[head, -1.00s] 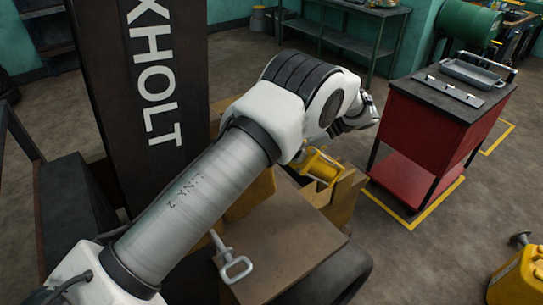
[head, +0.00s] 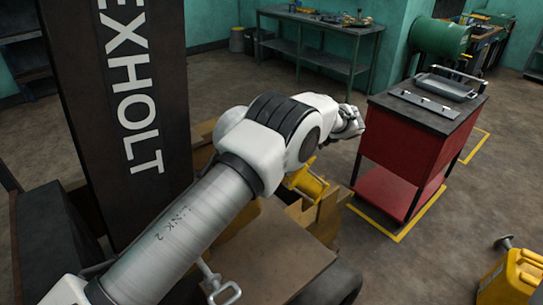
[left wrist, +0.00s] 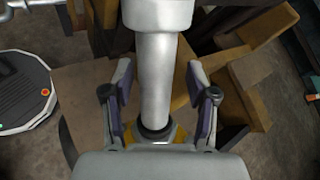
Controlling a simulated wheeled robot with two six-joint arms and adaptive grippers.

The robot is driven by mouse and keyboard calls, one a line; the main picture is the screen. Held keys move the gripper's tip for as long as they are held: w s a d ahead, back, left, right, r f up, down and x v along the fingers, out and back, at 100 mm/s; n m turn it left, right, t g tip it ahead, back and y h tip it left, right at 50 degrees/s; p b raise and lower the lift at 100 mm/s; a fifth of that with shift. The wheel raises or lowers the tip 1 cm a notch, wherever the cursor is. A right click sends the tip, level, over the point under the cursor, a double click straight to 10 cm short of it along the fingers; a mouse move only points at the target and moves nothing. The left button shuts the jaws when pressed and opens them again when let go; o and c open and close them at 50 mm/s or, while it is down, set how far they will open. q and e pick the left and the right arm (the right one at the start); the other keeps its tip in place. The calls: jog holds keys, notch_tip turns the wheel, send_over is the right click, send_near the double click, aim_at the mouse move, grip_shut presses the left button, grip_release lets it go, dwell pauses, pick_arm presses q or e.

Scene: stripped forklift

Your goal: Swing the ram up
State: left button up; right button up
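The ram shows in the head view as a yellow body (head: 306,181) low among brown forklift parts, partly hidden behind my left arm. In the left wrist view a smooth pale grey rod (left wrist: 157,85) stands upright in the picture, with a dark collar at its lower end and yellow beside it; it looks like the ram's rod. My left gripper (left wrist: 158,68) is open, one finger on each side of this rod, with a visible gap on both sides. In the head view its fingers cannot be made out clearly. My right gripper is not in view.
The dark forklift mast (head: 125,110) stands at left. A grey handle (head: 222,286) lies near the brown plate (head: 275,245). A red cart (head: 405,140) stands right of my wrist, and a yellow can (head: 512,280) is at lower right. Floor between them is clear.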

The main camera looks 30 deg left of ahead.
pick_arm(q)
notch_tip(320, 180, up, 10)
jog(key=shift+f, duration=0.1)
jog(key=shift+w+a, duration=0.1)
jog(key=shift+w, duration=0.1)
